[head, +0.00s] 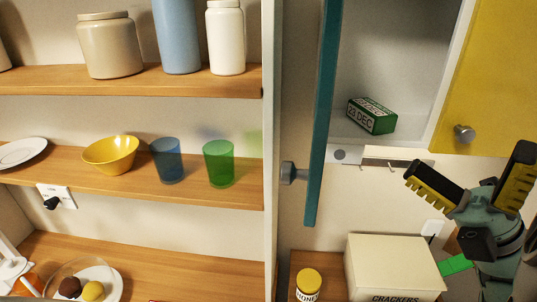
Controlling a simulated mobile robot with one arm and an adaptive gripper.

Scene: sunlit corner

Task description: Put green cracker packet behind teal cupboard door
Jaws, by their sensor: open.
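A small green and white packet (371,116), with "23 DEC" on its side, lies on the floor of the white cupboard (375,60). The teal door (325,110) stands open, seen nearly edge-on at the left of the cupboard opening, with a round knob (288,173) on it. My gripper (468,163) is at the lower right, below and right of the packet and apart from it. Its two black and yellow fingers are spread wide and nothing is between them.
A yellow door (488,75) is at the upper right, behind my gripper. Below stand a cream box marked "CRACKERS" (390,264) and a yellow-lidded jar (308,283). A bright green piece (456,264) shows beside my arm. Shelves at left hold cups (219,164), a bowl and jars.

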